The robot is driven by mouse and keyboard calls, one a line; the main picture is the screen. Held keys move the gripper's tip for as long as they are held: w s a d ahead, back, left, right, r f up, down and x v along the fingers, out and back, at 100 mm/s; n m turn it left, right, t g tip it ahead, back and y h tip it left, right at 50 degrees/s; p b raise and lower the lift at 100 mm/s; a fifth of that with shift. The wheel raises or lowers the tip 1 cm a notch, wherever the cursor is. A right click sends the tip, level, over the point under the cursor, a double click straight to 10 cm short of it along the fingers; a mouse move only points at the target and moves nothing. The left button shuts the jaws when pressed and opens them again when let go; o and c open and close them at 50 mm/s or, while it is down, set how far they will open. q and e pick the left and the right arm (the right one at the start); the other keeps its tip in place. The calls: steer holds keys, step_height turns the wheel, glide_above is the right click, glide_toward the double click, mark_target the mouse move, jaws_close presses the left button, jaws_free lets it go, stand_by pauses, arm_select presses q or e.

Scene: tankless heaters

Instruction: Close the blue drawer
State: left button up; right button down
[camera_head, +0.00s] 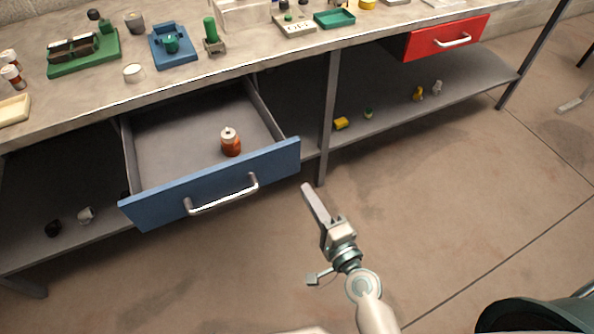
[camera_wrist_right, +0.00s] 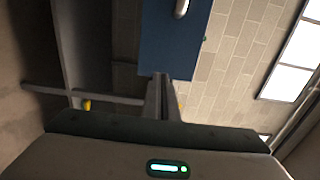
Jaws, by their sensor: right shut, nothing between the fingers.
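The blue drawer (camera_head: 216,183) is pulled out from under the workbench on the left in the head view. It has a silver bar handle (camera_head: 223,196) on its front, and an orange bottle with a white cap (camera_head: 231,142) stands inside it. My right gripper (camera_head: 306,188) is shut and empty. It appears just right of the drawer front's right end, apart from the handle. In the right wrist view the drawer front (camera_wrist_right: 172,38) shows beyond the fingers (camera_wrist_right: 161,78), with part of its handle at the top. My left gripper is not in view.
A red drawer (camera_head: 447,38) sits under the bench's right part. A grey bench leg (camera_head: 328,115) stands behind my right gripper. Small items lie on the lower shelf (camera_head: 385,110), and several tools and containers stand on the bench top. The floor in front is clear.

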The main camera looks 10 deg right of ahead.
mark_target(291, 165)
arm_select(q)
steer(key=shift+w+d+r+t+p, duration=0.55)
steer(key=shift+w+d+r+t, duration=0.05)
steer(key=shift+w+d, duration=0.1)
arm_select(e)
steer(key=x, duration=0.7)
